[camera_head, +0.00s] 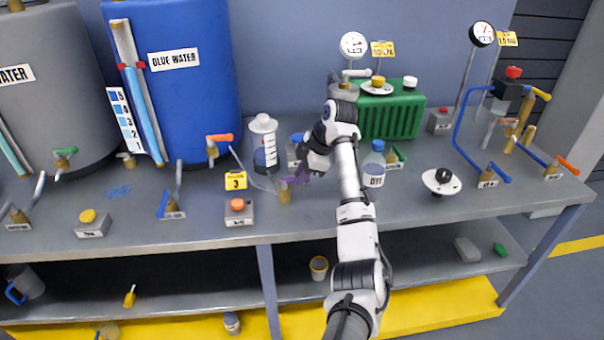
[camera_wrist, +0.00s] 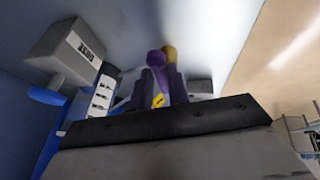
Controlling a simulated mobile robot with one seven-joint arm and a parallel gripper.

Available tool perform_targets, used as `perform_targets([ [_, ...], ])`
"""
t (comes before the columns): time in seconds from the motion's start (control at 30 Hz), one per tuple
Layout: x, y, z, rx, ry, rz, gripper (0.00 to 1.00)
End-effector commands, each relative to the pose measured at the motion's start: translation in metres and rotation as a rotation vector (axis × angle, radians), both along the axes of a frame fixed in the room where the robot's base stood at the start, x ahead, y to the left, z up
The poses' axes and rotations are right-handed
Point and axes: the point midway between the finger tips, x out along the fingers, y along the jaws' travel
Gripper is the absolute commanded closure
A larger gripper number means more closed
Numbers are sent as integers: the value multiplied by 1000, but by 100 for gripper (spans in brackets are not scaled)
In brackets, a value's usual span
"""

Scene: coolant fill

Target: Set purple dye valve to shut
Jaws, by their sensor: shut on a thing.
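The purple dye valve is on the bench in front of the clear measuring cylinder, with a brass body (camera_head: 284,195) and a purple handle (camera_head: 300,178). My gripper (camera_head: 303,170) is at the valve, its jaws shut on the purple handle. In the wrist view the purple handle (camera_wrist: 157,62) shows upright between the fingers, with brass (camera_wrist: 170,54) just behind it. My gripper (camera_wrist: 160,85) hides part of the handle, so its exact angle to the body is hard to tell.
A clear graduated cylinder (camera_head: 264,140) and a yellow tag (camera_head: 236,180) stand left of the valve. A grey button box (camera_head: 239,212) is nearby at the front. A labelled cup (camera_head: 374,175) and a green ribbed unit (camera_head: 392,115) stand right of my arm.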

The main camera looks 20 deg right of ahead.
Motion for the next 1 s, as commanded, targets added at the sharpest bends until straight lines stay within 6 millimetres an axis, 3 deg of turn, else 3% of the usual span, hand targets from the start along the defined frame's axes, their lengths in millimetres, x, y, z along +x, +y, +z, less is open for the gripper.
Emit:
perform_targets([
  [0.5, 1, 0, 1, 0, -2, 19, 100],
  [0.53, 1, 0, 1, 0, -2, 19, 79],
  [0.67, 1, 0, 1, -1, -2, 18, 62],
  [1.0, 0, -2, 3, -1, -1, 17, 61],
])
